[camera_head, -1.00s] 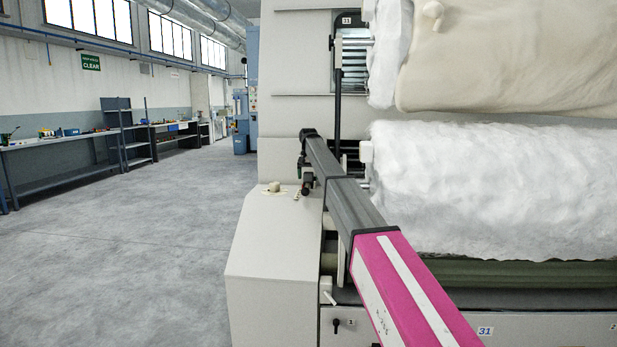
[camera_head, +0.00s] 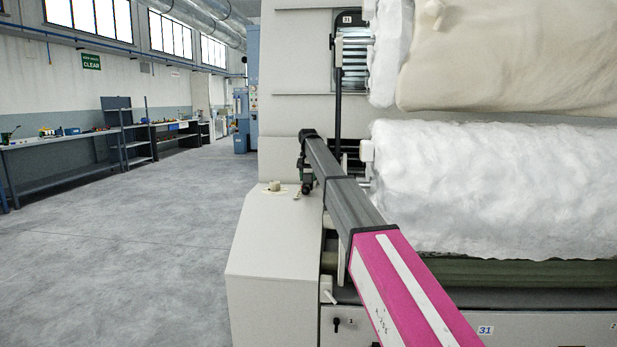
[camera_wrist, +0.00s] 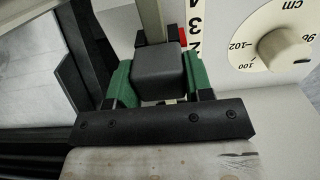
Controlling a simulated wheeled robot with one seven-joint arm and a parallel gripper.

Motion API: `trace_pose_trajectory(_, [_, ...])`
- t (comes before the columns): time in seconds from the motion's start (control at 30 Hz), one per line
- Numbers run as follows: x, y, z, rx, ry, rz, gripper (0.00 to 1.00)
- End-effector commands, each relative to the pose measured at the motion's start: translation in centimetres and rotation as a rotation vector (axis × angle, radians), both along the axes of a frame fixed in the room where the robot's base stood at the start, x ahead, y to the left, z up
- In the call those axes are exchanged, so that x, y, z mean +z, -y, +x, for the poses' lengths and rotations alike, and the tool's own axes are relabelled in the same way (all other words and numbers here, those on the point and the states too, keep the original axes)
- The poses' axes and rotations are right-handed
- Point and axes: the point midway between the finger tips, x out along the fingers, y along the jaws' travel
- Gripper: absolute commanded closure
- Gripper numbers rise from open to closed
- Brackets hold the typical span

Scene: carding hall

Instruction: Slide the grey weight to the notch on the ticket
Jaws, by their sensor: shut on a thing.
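The grey weight (camera_wrist: 158,72) is a dark grey block with rounded edges, seated on an upright light-coloured bar (camera_wrist: 152,18) in the wrist view. My gripper (camera_wrist: 160,82) has green fingers on both sides of the block and is shut on it. Beside the bar is a scale (camera_wrist: 195,22) with black numerals 2, 3 and 4 and red marks. I cannot make out a ticket or its notch. In the head view my gripper (camera_head: 306,183) is small at the machine's left end, and the weight cannot be told apart there.
A cream knob (camera_wrist: 283,50) on a round dial marked cm stands close right of the weight. The pale machine cabinet (camera_head: 275,250) is below my arm. White fibre rolls (camera_head: 490,185) lie to the right. The floor (camera_head: 130,260) at left is clear.

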Motion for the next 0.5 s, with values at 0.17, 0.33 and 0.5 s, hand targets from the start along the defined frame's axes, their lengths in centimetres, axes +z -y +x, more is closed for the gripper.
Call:
trace_pose_trajectory(0.17, [0.05, 0.01, 0.11, 0.0, -0.001, 0.0, 0.5])
trace_pose_trajectory(0.33, [0.04, 0.0, 0.13, 0.0, -0.001, 0.0, 0.28])
trace_pose_trajectory(0.5, [0.04, -0.01, 0.14, 0.0, 0.0, 0.0, 0.28])
